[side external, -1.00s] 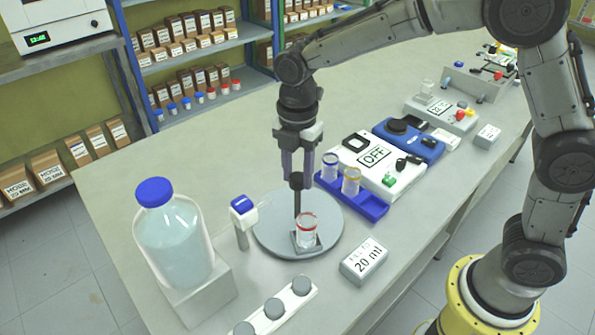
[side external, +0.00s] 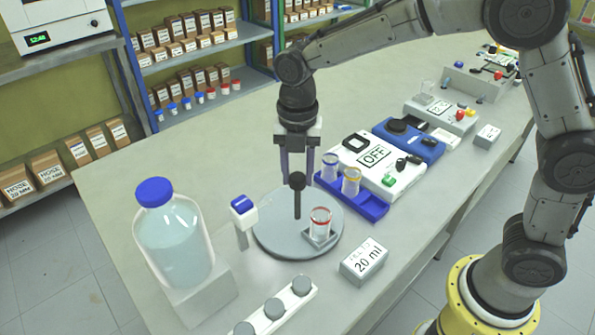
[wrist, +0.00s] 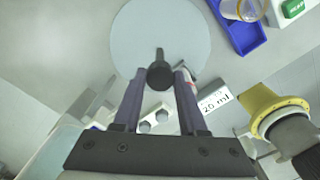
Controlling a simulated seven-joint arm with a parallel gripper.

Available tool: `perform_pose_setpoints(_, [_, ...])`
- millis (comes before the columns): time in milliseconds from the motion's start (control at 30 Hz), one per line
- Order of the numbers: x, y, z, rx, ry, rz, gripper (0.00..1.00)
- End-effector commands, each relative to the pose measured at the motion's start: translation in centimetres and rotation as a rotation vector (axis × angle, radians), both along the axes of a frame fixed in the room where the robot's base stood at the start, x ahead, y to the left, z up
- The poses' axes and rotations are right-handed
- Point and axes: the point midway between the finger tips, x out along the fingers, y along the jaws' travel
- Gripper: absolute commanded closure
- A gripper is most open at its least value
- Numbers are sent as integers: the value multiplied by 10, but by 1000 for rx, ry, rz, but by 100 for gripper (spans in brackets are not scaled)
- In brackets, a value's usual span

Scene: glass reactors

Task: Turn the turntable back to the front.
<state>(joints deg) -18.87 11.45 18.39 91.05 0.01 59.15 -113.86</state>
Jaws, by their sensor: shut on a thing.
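The round grey turntable (side external: 272,232) lies on the bench with a dark upright knobbed handle (side external: 297,200) on it. A small glass with a red rim (side external: 320,222) stands upright in a square holder near the right side of the disc. My gripper (side external: 297,174) points down with its two fingers around the black knob of the handle, shut on it. The wrist view shows the knob (wrist: 160,76) between the fingertips (wrist: 159,75), with the pale disc (wrist: 150,30) beyond. There the glass is mostly hidden behind a finger.
A large blue-capped bottle (side external: 173,240) and a small white blue-topped device (side external: 243,215) stand left of the turntable. A blue rack with glasses (side external: 365,206) is close on the right. A "20 ml" block (side external: 364,262) and a white strip with grey knobs (side external: 295,300) lie in front.

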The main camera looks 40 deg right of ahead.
Motion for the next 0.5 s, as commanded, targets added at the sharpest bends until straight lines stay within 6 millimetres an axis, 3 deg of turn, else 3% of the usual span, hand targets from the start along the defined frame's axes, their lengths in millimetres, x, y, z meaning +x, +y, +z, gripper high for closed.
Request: perform_pose_setpoints(500, [1,0,3,1,-6,57,100])
